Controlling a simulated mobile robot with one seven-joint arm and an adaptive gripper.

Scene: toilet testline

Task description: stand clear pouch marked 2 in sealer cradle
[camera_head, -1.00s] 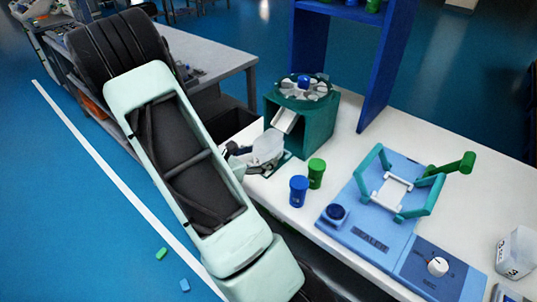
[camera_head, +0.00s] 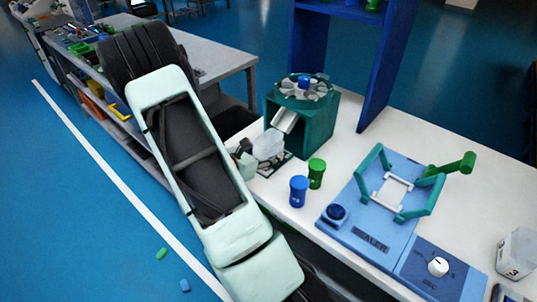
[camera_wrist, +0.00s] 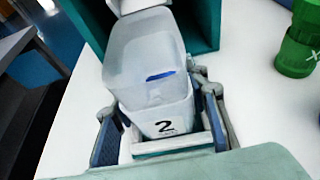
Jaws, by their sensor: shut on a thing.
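A clear pouch (camera_wrist: 165,125) marked 2 sits upright between the fingers of my gripper (camera_wrist: 162,135) in the wrist view. A small blue piece (camera_wrist: 160,75) shows inside it. In the head view the pouch (camera_head: 268,146) is at the foot of the dispenser's white chute, partly beside my gripper (camera_head: 247,160). I cannot tell whether its base touches the stand under it. The blue sealer (camera_head: 365,235) is to the right, with an empty cradle of teal arms and a white frame (camera_head: 392,191) on top and a green lever (camera_head: 452,165).
A teal dispenser (camera_head: 318,125) stands behind the pouch. A blue jar (camera_head: 298,191) and a green jar (camera_head: 316,173) stand between pouch and sealer. A clear pouch marked 3 (camera_head: 516,255) is at the far right. A blue shelf frame (camera_head: 385,75) rises behind.

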